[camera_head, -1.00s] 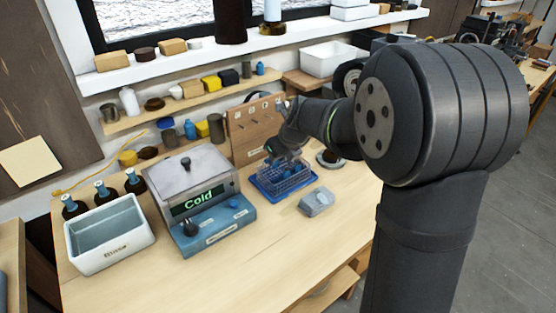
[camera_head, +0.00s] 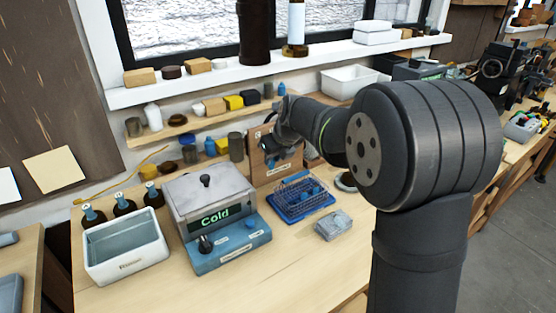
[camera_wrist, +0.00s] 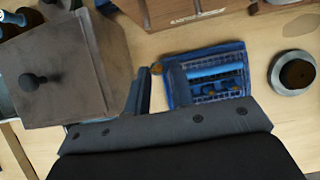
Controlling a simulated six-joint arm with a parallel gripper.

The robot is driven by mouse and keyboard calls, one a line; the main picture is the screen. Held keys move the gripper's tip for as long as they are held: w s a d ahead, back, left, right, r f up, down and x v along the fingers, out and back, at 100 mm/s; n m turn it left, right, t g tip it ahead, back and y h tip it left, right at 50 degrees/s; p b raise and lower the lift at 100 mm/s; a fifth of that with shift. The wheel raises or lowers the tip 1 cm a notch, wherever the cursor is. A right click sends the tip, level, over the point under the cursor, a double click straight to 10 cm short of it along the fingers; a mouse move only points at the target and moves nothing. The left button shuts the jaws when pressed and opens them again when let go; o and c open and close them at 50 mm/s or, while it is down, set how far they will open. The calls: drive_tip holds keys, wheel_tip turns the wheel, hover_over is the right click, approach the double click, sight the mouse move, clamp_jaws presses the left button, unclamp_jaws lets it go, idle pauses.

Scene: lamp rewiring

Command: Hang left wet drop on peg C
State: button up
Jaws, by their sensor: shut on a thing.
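My gripper (camera_head: 272,152) is raised in front of the wooden peg board (camera_head: 263,172), which it partly covers. The peg letters, including C, cannot be read now. In the wrist view my gripper (camera_wrist: 158,82) has its two dark fingers close together. A small amber drop (camera_wrist: 157,69) shows at the fingertips, and it appears to be the held wet drop. The blue tray with a wire basket (camera_head: 302,200) stands below and to the right of the board. In the wrist view the basket (camera_wrist: 217,82) holds blue and amber pieces.
The heater box reading "Cold" (camera_head: 215,215) stands left of the board. A white rinse basin (camera_head: 125,250) and dark bottles (camera_head: 123,203) are further left.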

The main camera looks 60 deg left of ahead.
drive_tip(key=shift+a+f, duration=0.2)
drive_tip(key=shift+a, duration=0.85)
drive_tip(key=shift+a+f, duration=0.2)
drive_tip(key=shift+a, duration=0.8)
drive_tip(key=shift+a+f, duration=0.2)
drive_tip(key=shift+a, duration=0.85)
drive_tip(key=o, duration=0.8)
drive_tip(key=shift+d+f+v, duration=0.15)
drive_tip(key=shift+d+v, duration=0.1)
drive_tip(key=shift+v, duration=1.1)
drive_tip(key=shift+d+f+v, duration=0.15)
drive_tip(key=shift+d+v, duration=0.1)
drive_tip(key=shift+v, duration=1.05)
drive_tip(key=shift+d+f+v, duration=0.15)
drive_tip(key=shift+d+v, duration=0.1)
drive_tip(key=shift+v, duration=1.1)
drive_tip(key=shift+a+r+x, duration=0.15)
drive_tip(key=shift+a+x, duration=0.1)
drive_tip(key=shift+x, duration=1.1)
drive_tip(key=shift+a+r+x, duration=0.1)
drive_tip(key=shift+a+x, duration=0.15)
drive_tip(key=shift+x, duration=1.1)
drive_tip(key=shift+a+r+x, duration=0.15)
drive_tip(key=shift+a+x, duration=0.1)
drive_tip(key=shift+x, duration=1.05)
